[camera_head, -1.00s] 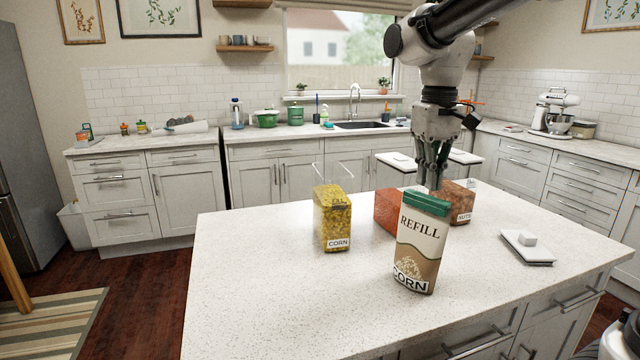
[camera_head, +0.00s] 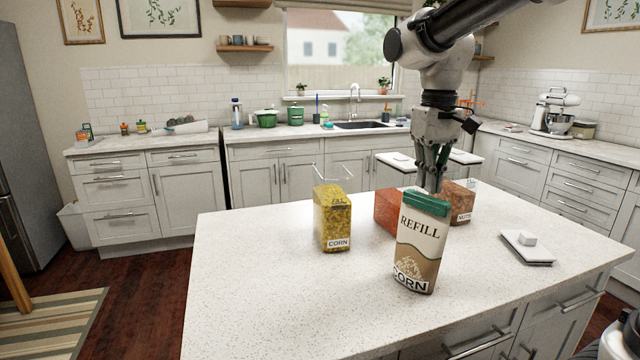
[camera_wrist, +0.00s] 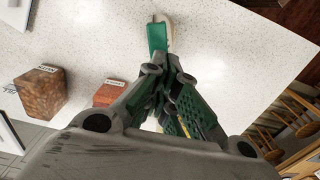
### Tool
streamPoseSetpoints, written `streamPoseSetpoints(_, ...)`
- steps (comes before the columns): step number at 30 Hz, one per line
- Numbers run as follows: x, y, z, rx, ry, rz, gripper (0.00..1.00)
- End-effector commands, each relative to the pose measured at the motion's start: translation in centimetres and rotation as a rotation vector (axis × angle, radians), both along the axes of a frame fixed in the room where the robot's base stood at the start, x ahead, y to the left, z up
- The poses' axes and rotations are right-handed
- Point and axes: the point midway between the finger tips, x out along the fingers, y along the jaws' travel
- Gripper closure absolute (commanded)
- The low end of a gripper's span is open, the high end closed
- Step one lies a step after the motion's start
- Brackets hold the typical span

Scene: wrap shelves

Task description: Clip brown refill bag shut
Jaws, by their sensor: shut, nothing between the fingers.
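The brown and white refill bag (camera_head: 418,250), printed REFILL and CORN, stands upright on the white speckled counter. A green strip (camera_head: 426,203), which looks like a clip, runs along its top edge. In the wrist view the green strip (camera_wrist: 157,38) lies beyond my fingers. My gripper (camera_head: 428,188) points down just above or behind the bag's top, its fingers together with nothing seen between them. In the wrist view my gripper (camera_wrist: 160,95) also shows its green-padded fingers close together. I cannot tell whether the fingertips touch the strip.
A clear container of corn (camera_head: 335,222) stands left of the bag. A container of red-orange food (camera_head: 387,211) and a nuts container (camera_head: 462,203) stand behind it. A small tray with a white block (camera_head: 527,247) lies right. The counter's front left (camera_head: 270,300) is clear.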

Motion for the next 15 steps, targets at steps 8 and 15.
streamPoseSetpoints(8, 0.0, 0.0, -0.8, 0.000, 0.001, 0.000, 1.00)
streamPoseSetpoints(15, 0.0, 0.0, -1.3, 0.000, 0.000, 0.000, 1.00)
